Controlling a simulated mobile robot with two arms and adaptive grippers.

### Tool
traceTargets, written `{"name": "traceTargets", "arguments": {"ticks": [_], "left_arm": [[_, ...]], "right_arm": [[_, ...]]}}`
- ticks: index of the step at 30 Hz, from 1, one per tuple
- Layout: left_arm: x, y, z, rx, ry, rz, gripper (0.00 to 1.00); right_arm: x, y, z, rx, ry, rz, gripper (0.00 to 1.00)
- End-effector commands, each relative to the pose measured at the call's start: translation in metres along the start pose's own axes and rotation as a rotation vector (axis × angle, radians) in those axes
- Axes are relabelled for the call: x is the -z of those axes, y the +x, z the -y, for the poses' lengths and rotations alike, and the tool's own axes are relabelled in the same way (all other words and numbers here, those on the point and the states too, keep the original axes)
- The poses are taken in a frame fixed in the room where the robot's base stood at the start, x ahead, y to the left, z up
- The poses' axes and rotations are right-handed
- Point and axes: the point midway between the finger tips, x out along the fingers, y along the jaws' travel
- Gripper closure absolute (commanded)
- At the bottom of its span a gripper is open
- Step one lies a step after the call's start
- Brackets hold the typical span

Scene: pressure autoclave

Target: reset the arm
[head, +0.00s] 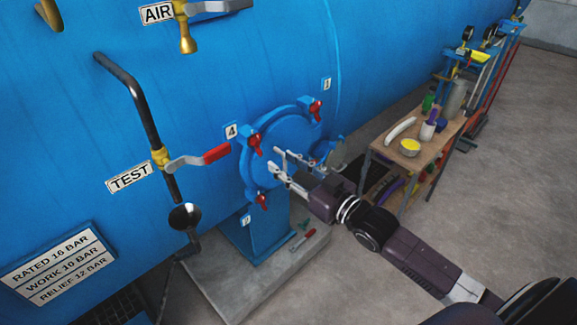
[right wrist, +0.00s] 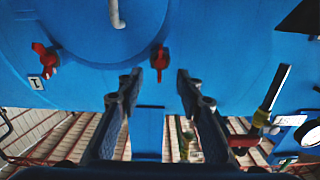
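My right arm reaches in from the lower right of the head view. Its gripper (head: 276,162) is in front of the round blue hatch (head: 292,128) of the big blue vessel. In the right wrist view the right gripper (right wrist: 159,76) has its two fingers well apart, with nothing held between them. A red clamp handle (right wrist: 160,59) shows between the fingertips, against the blue hatch rim; I cannot tell how near it is. My left gripper is in neither view.
Red clamp handles (head: 316,110) sit around the hatch. A wooden cart (head: 408,151) with bottles stands to the right. The floor (head: 500,190) right of my arm is clear.

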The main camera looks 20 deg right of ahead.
Motion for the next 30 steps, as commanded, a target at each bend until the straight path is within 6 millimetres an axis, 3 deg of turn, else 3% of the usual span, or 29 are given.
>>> {"name": "traceTargets", "arguments": {"ticks": [6,21,23,26,30], "left_arm": [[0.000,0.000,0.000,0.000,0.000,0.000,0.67],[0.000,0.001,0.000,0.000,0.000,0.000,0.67],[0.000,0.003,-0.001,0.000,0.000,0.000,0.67],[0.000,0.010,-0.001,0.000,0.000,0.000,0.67],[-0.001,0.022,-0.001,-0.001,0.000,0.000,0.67]], "right_arm": [[0.000,-0.009,0.000,0.001,0.000,0.000,0.67],[-0.005,-0.009,-0.002,-0.005,0.001,0.007,0.67],[-0.018,-0.009,-0.007,-0.018,0.002,0.024,0.67],[-0.063,-0.011,-0.022,-0.061,0.006,0.084,0.67],[-0.161,-0.024,-0.048,-0.143,0.012,0.220,0.67]]}}
